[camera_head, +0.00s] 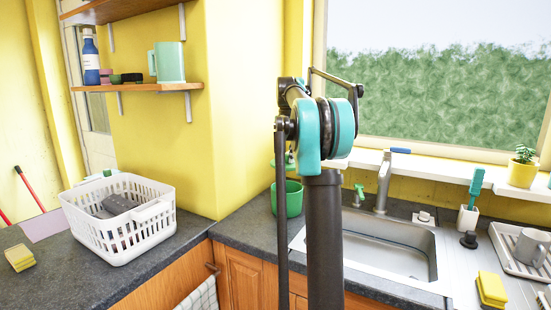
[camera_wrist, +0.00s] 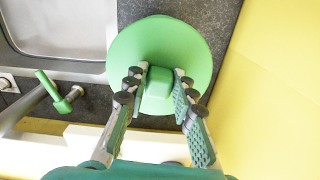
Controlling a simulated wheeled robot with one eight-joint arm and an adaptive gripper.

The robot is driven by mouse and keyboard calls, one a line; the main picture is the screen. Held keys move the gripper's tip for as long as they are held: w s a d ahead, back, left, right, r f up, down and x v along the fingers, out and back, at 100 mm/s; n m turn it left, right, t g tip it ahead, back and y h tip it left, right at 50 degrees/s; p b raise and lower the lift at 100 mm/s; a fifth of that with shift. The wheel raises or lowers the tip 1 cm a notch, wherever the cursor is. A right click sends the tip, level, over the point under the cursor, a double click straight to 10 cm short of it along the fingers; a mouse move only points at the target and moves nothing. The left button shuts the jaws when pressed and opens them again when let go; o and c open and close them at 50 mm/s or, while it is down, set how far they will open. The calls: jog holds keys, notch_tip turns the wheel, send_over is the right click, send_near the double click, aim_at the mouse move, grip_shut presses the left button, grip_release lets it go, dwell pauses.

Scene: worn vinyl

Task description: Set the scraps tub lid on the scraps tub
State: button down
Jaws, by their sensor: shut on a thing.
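The green scraps tub (camera_head: 292,199) stands on the dark counter left of the sink, partly hidden behind my arm in the head view. The round green lid (camera_wrist: 195,45) shows in the wrist view, with a blocky knob at its middle. My gripper (camera_wrist: 158,82) is shut on that knob, one finger on each side. In the wrist view the lid hides whatever is under it, and the tub cannot be made out. In the head view my arm hides most of the gripper; a small green part shows above the tub's rim, and I cannot tell how far the lid is from it.
The steel sink (camera_head: 390,250) with its tap (camera_head: 384,180) lies right of the tub. A green-topped dispenser (camera_wrist: 65,103) is close by. The yellow wall (camera_wrist: 270,90) and window sill (camera_head: 440,168) border the spot. A white basket (camera_head: 125,235) stands on the left counter.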

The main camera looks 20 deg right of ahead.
jog(key=shift+f, duration=0.15)
notch_tip(320, 180, down, 7)
dwell(1.2)
dwell(0.5)
jog(key=shift+f, duration=0.45)
jog(key=shift+f, duration=0.65)
dwell(1.1)
grip_release()
dwell(0.6)
dwell(0.6)
jog(key=shift+r, duration=3.5)
